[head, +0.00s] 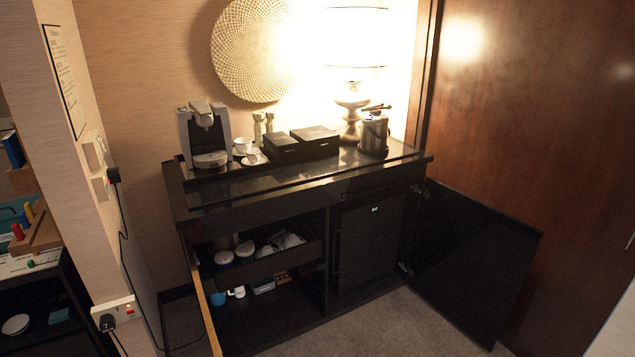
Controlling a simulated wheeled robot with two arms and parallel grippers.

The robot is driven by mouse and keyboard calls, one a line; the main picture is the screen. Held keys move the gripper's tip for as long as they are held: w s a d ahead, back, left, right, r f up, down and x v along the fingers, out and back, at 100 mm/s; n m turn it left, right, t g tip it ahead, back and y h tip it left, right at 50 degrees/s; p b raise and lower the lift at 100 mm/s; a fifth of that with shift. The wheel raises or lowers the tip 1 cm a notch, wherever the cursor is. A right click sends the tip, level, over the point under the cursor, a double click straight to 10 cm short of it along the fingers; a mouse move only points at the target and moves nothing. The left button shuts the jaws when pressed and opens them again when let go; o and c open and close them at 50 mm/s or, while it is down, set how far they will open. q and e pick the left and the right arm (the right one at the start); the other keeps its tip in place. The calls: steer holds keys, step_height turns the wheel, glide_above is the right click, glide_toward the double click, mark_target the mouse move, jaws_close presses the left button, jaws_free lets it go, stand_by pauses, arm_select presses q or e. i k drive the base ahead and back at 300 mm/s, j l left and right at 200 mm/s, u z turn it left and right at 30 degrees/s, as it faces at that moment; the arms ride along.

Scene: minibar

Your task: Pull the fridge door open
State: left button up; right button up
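The black fridge door (368,245) is in the right half of the dark cabinet (310,185). It looks closed, flush inside the cabinet opening, with a small light mark near its top. A narrow vertical strip at its left edge may be a handle, but it is too dark to tell. The right cabinet door (470,262) stands swung open to the right, leaving the fridge front uncovered. Neither of my grippers shows in the head view.
The left cabinet door (200,300) is also open, seen edge-on. A drawer (290,258) with cups sits left of the fridge. A coffee machine (204,135), black boxes and a lamp (352,105) stand on top. Carpet (395,328) in front is clear.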

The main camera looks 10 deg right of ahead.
mark_target(368, 232)
steer(key=i+l+z, duration=0.1)
steer(key=i+l, duration=0.15)
steer(key=l, duration=0.2)
steer(key=i+l, duration=0.25)
steer(key=l, duration=0.15)
steer(key=i+l+z, duration=0.15)
steer(key=i+l, duration=0.15)
steer(key=l, duration=0.15)
steer(key=i+j, duration=0.1)
steer(key=i, duration=0.4)
steer(key=i+j, duration=0.15)
steer(key=i, duration=0.35)
steer(key=i+j+z, duration=0.1)
steer(key=i, duration=0.4)
steer(key=i+j, duration=0.15)
steer(key=i, duration=0.35)
